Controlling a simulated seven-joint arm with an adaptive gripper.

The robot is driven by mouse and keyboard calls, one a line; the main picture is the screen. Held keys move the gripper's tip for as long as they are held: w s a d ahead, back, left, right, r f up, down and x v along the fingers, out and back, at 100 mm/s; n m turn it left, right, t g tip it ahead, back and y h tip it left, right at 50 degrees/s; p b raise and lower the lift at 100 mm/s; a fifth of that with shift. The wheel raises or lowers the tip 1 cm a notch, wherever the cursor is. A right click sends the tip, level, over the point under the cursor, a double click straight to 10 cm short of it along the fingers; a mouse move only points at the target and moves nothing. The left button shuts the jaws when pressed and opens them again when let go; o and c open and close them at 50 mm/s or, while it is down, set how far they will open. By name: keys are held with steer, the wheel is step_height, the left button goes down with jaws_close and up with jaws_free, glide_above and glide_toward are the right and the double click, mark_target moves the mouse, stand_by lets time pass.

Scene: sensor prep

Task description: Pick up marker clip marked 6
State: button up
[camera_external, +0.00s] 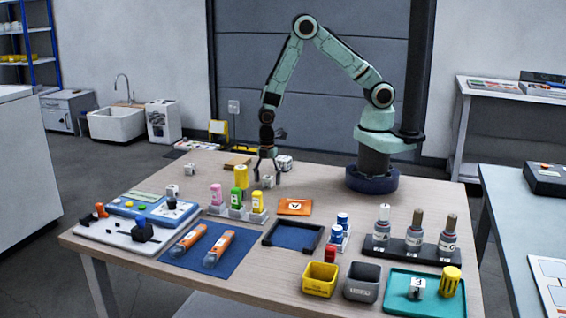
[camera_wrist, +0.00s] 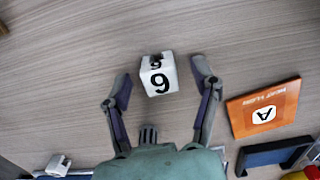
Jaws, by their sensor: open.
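In the wrist view, a white marker clip (camera_wrist: 158,80) lies on the wooden table with a large black digit that looks like 6. A smaller digit on its upper part looks like 9 from this angle. My gripper (camera_wrist: 162,77) is open, with one fingertip on each side of the clip and a gap on both sides. In the external view, my gripper (camera_external: 268,177) points down at the table's far middle, and the white clip (camera_external: 267,182) shows between its fingers. Its digit is too small to read there.
Other white clips stand nearby (camera_external: 284,163) and at the left (camera_external: 190,169). Colored bottles (camera_external: 240,175) stand close in front of my gripper. A dark-rimmed tray (camera_external: 293,236) lies nearer the front.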

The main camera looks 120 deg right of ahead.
steer(key=c, duration=0.9)
